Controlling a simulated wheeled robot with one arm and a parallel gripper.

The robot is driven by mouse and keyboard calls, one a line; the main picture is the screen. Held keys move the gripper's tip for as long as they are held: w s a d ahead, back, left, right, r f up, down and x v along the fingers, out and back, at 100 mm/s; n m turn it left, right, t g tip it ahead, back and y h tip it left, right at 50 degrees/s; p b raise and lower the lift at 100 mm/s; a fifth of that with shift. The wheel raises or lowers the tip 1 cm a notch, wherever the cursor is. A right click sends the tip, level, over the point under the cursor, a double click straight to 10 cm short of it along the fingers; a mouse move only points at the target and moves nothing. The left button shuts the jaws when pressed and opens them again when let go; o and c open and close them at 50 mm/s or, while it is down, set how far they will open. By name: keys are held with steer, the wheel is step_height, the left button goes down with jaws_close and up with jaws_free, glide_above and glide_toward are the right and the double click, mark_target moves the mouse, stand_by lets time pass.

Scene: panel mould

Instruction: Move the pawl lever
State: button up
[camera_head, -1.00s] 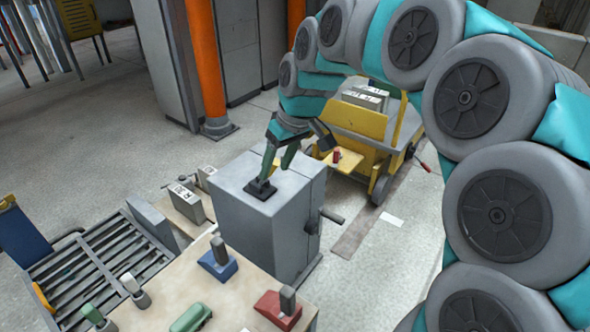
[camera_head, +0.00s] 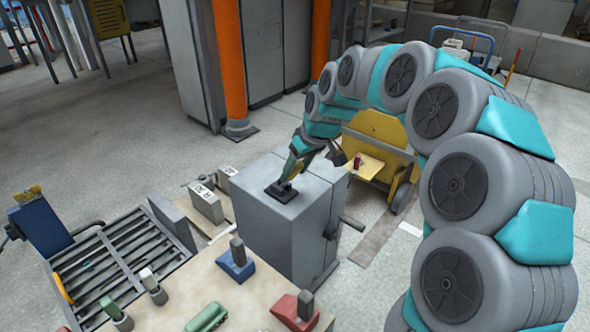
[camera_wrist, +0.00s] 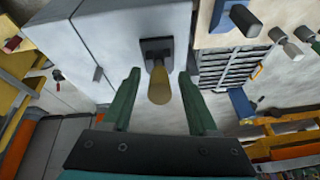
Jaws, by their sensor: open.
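The pawl lever shows in the wrist view as a tan, rounded handle (camera_wrist: 159,88) rising from a dark square base plate (camera_wrist: 156,47). The plate sits on top of a grey cabinet (camera_head: 262,222), where the head view shows the dark plate (camera_head: 281,193). My gripper (camera_wrist: 159,78) is open, with one green finger on each side of the handle and visible gaps between. In the head view my gripper (camera_head: 294,169) is just above the plate and hides most of the handle.
A bench (camera_head: 195,290) with coloured blocks and levers stands in front of the cabinet. A slatted rack (camera_head: 120,262) is at left. A yellow cart (camera_head: 375,135) stands behind. A dark crank (camera_head: 345,226) sticks out of the cabinet's right side.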

steer(key=shift+a+f, duration=0.1)
steer(key=shift+f, duration=0.15)
steer(key=shift+c, duration=0.3)
jaws_close()
stand_by(1.0)
